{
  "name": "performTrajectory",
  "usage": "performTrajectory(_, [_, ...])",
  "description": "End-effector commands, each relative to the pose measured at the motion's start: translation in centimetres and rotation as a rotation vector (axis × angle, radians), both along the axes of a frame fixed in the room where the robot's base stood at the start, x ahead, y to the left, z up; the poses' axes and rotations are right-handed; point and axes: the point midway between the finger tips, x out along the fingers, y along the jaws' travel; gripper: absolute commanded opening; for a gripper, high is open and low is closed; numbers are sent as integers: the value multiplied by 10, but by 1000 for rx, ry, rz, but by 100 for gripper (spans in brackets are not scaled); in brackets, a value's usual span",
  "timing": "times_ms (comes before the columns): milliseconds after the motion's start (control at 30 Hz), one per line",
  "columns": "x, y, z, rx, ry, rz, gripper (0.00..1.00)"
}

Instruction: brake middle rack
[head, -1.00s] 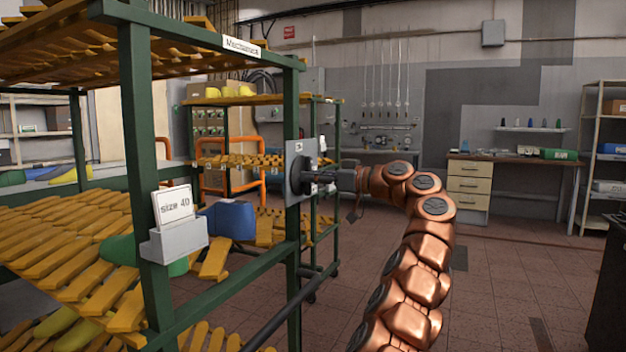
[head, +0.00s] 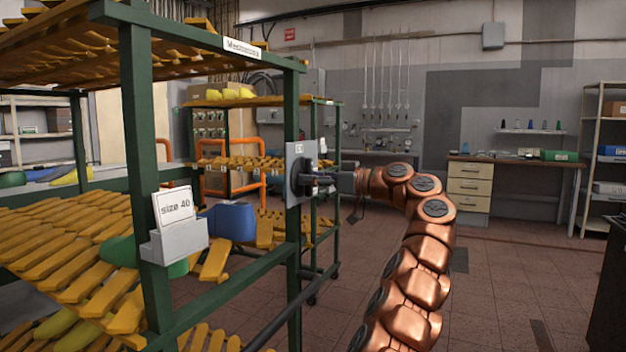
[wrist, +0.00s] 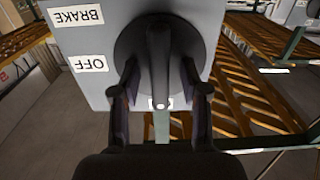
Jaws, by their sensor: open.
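A grey switch plate (head: 295,152) is fixed to a post of the green rack (head: 130,170) in the head view. It carries a round dark knob (wrist: 207,35) with a raised bar handle (wrist: 159,60). In the wrist view the labels BRAKE (wrist: 76,17) and OFF (wrist: 88,64) appear upside down on the plate (wrist: 110,30). A third label is mostly hidden behind the handle's end. My gripper (head: 318,181) is at the knob. In the wrist view my gripper (wrist: 160,72) is open, one finger on each side of the handle, with small gaps visible.
The rack has sloping yellow slatted shelves (head: 65,235) with coloured lasts and a "size 40" card (head: 176,206). Another slatted rack (head: 265,100) stands behind. A workbench (head: 510,160) is at the back right.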

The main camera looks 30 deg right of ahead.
Motion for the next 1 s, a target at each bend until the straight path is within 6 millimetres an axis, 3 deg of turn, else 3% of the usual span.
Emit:
performTrajectory(267, [-7, -4, 1, 1, -1, -1, 45])
performTrajectory(700, [-74, -45, 1, 2, -3, -2, 45])
performTrajectory(1000, [-100, -61, 0, -1, -1, -1, 45])
